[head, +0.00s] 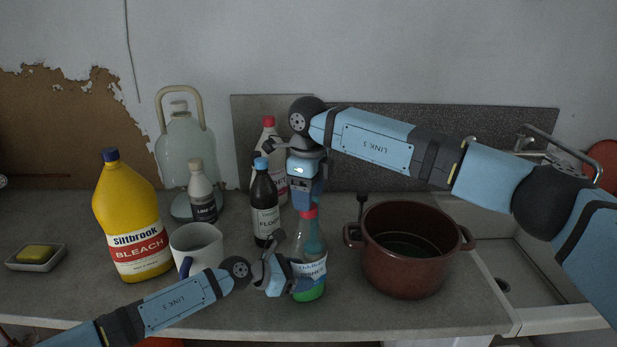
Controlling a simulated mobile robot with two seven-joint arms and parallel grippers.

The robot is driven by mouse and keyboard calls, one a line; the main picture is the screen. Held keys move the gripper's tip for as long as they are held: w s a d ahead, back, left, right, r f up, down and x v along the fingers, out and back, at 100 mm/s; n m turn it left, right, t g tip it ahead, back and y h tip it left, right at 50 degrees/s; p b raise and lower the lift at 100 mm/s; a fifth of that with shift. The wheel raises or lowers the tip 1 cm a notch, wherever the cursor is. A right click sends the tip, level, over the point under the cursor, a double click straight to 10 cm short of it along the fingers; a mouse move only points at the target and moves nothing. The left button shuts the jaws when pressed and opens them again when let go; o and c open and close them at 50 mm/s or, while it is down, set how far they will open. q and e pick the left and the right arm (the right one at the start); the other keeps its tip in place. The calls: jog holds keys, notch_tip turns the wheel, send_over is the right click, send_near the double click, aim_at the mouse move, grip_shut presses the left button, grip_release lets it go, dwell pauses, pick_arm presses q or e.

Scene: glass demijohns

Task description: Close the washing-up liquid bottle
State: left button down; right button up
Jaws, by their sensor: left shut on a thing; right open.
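The washing-up liquid bottle is most likely the clear bottle (309,268) with green liquid at the bottom and a white-and-blue label, upright near the counter's front. A red cap (308,212) shows at its top; whether it is seated or loose I cannot tell. My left gripper (288,284) is shut on the bottle's lower body from the left, covering part of the label. My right gripper (307,203) points straight down above the bottle, open, with its fingertips at the red cap. Its fingers partly hide the cap and neck.
A dark brown bottle (265,208) with a blue cap and a red-capped bottle (269,145) stand close behind. A brown-red pot (410,262) is close on the right. A mug (197,245), yellow bleach bottle (130,215), white-topped bottle (202,190) and glass demijohn (183,150) stand left.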

jog(key=shift+f, duration=1.55)
jog(key=c, duration=1)
jog(key=shift+o, duration=0.2)
jog(key=o, duration=1.1)
jog(key=shift+r, duration=0.15)
notch_tip(320, 180, up, 12)
